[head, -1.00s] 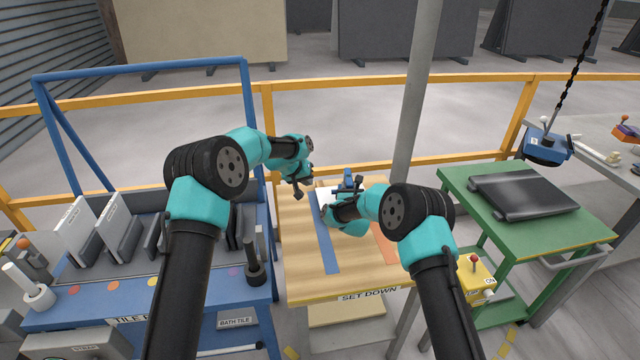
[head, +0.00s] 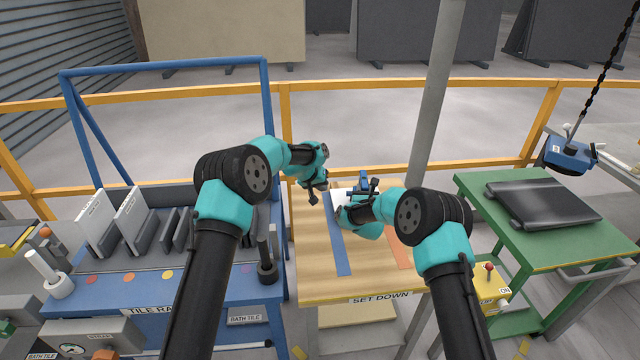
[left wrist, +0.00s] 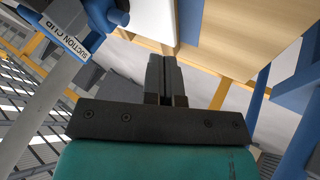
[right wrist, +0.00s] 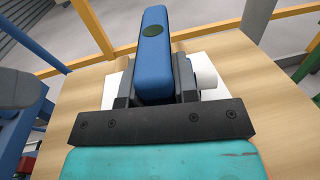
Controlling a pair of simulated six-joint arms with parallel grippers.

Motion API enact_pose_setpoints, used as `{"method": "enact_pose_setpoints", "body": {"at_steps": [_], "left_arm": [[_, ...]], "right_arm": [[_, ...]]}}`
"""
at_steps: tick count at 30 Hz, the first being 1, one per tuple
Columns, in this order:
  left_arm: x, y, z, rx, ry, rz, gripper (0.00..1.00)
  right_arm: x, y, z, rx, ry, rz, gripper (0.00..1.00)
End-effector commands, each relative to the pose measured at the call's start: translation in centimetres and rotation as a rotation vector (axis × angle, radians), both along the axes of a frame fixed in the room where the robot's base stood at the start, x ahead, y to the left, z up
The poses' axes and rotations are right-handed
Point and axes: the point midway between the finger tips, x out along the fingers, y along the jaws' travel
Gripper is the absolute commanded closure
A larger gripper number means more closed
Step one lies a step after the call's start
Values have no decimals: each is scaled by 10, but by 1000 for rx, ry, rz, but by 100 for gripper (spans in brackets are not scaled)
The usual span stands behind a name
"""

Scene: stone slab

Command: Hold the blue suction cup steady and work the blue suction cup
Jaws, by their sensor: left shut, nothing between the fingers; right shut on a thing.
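The blue suction cup (head: 363,180) is on a white tile (head: 340,200) on the wooden set-down table. My right gripper (head: 373,188) is shut on it; in the right wrist view the suction cup's blue handle (right wrist: 154,60) stands between the fingers. My left gripper (head: 313,195) is shut and empty, left of the suction cup and apart from it. In the left wrist view its closed fingers (left wrist: 166,75) point toward the table edge, and the suction cup's labelled side (left wrist: 72,42) shows at upper left. My right arm hides part of the tile.
The set-down table (head: 305,260) has a blue and an orange strip. A blue tile rack (head: 130,295) stands left, a green cart (head: 500,225) with a dark slab right. A grey post (head: 435,100) rises behind my right arm. A blue device (head: 570,153) hangs from a chain.

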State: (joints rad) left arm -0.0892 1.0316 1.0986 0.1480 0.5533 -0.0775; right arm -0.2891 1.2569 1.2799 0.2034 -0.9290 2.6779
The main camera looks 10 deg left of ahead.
Motion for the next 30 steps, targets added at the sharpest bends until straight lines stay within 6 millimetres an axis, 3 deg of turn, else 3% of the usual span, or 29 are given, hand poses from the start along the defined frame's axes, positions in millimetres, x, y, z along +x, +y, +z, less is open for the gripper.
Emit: {"method": "enact_pose_setpoints", "body": {"at_steps": [12,19,30], "left_arm": [[27,-27,-50,0,0,-1,100],[30,-58,-47,0,-1,-2,100],[31,-64,-47,0,0,0,100]], "right_arm": [[0,1,-1,0,2,1,100],[0,1,-1,0,2,1,100],[0,1,-1,0,1,1,100]]}}
